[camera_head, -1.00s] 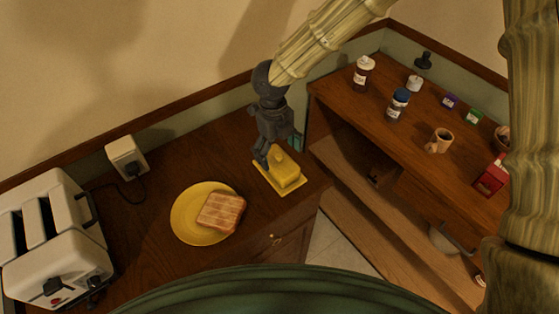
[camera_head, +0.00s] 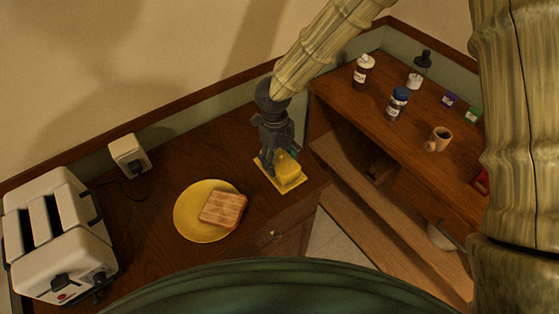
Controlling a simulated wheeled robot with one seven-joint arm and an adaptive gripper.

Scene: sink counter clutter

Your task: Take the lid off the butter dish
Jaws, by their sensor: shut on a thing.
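The yellow butter dish sits on the brown counter near its right corner. Its flat base (camera_head: 264,174) shows around the yellow lid (camera_head: 288,168). My dark gripper (camera_head: 277,160) reaches down from above and behind, with its fingers at the top of the lid. It is shut on the lid, and its fingers hide the lid's knob and back part. The lid looks to be on or very close to the base; I cannot tell whether there is a gap.
A yellow plate (camera_head: 187,224) with a slice of toast (camera_head: 223,208) lies left of the dish. The right shelf holds jars, including a blue-capped one (camera_head: 397,104), and a mug (camera_head: 438,140).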

